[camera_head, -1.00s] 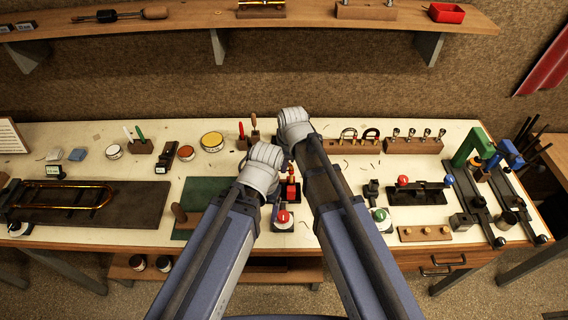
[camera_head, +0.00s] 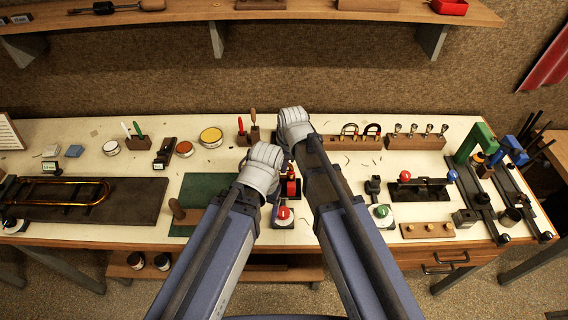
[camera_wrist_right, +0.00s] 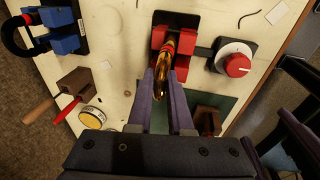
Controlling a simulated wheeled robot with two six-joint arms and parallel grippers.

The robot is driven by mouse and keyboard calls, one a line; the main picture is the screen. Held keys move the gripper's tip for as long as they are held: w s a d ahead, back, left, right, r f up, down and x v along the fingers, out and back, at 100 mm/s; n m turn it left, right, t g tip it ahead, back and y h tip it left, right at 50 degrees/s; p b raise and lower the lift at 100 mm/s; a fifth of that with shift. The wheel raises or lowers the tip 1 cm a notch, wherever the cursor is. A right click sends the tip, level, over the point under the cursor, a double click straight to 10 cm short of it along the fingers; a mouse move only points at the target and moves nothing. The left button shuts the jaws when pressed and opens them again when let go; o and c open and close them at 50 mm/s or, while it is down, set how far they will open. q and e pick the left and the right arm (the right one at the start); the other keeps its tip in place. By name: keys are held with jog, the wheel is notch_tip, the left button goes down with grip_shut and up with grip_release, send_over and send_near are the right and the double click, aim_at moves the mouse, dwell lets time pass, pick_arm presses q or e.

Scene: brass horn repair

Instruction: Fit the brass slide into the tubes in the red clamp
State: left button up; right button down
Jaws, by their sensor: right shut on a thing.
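The red clamp (camera_head: 291,188) stands at the middle of the bench, partly hidden by my arms. In the right wrist view its red jaws (camera_wrist_right: 158,38) are on either side of brass tubing. My right gripper (camera_wrist_right: 164,76) is shut on the brass slide (camera_wrist_right: 161,88), whose bend lies between the fingers. The slide lines up with the tubes in the clamp; I cannot tell how far it is inside them. In the head view my arms hide the right fingers. My left gripper (camera_head: 270,193) is beside the clamp, its fingers mostly hidden.
A red-topped dial (camera_wrist_right: 236,60) stands close to the clamp. A tool holder (camera_wrist_right: 76,86) and yellow tin (camera_wrist_right: 90,117) are behind. A larger brass slide (camera_head: 70,191) lies on a dark board at left. Slide and mouthpiece racks (camera_head: 413,143) stand at back right.

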jog(key=shift+f+b, duration=0.3)
jog(key=shift+f, duration=0.1)
jog(key=c, duration=0.8)
grip_release()
jog(key=shift+r, duration=0.1)
jog(key=shift+o, duration=0.2)
notch_tip(320, 180, up, 8)
jog(key=s+p, duration=0.1)
jog(key=p, duration=0.6)
jog(key=shift+s+d+p, duration=0.2)
jog(key=shift+d+p, duration=0.2)
jog(key=shift+f, duration=0.2)
